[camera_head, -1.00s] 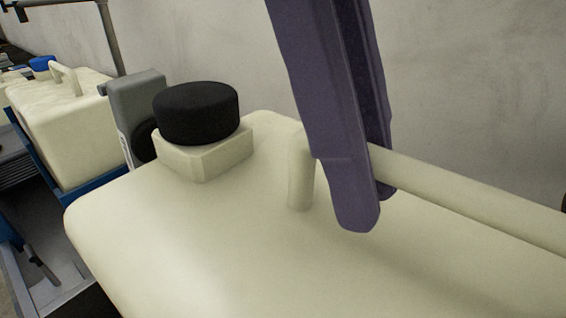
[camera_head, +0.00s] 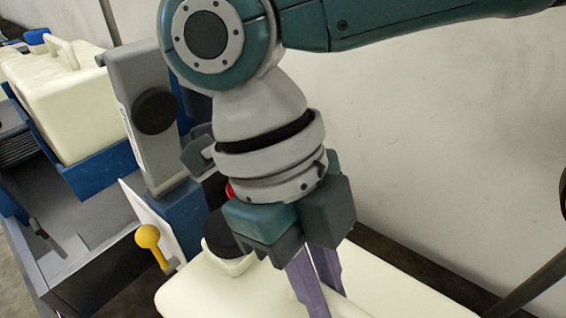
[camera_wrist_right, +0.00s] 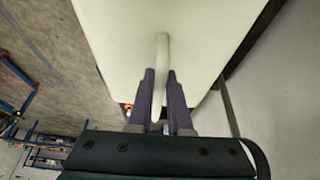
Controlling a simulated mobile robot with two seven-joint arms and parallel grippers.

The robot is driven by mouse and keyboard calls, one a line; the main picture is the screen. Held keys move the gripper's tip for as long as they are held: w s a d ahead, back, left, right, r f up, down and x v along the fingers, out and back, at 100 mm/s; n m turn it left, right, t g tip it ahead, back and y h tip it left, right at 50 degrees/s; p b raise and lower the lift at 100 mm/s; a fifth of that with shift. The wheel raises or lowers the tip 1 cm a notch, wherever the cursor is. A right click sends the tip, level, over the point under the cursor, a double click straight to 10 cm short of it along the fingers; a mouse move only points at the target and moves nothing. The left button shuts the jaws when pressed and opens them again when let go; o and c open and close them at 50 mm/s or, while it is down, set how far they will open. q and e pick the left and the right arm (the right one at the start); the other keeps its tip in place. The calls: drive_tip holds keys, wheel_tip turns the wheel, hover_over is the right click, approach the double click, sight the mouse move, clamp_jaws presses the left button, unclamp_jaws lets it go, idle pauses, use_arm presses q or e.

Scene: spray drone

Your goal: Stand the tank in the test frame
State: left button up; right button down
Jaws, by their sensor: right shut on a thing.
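The cream tank (camera_head: 230,295) with a black cap (camera_head: 222,242) fills the bottom of the head view, its lower part cut off. My right gripper (camera_head: 322,296) comes down from above with purple fingers onto the tank's top. In the right wrist view, the fingers of my right gripper (camera_wrist_right: 160,78) are shut on the tank's handle (camera_wrist_right: 162,52), a cream bar between them. The tank's top (camera_wrist_right: 205,30) fills much of that view. My left gripper is not in view. I cannot tell for sure which structure is the test frame.
A grey unit with a black disc (camera_head: 155,111) stands on a blue post close behind the tank. A yellow ball knob (camera_head: 148,237) and a white panel are beside it. Another cream tank (camera_head: 65,100) with a blue cap sits in a blue holder at left. A wall stands behind.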

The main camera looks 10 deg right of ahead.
drive_tip(key=shift+f, duration=0.9)
drive_tip(key=c, duration=0.8)
unclamp_jaws()
drive_tip(key=shift+c, duration=0.2)
drive_tip(key=b+v, duration=0.2)
drive_tip(key=v, duration=1)
drive_tip(key=shift+b, duration=0.4)
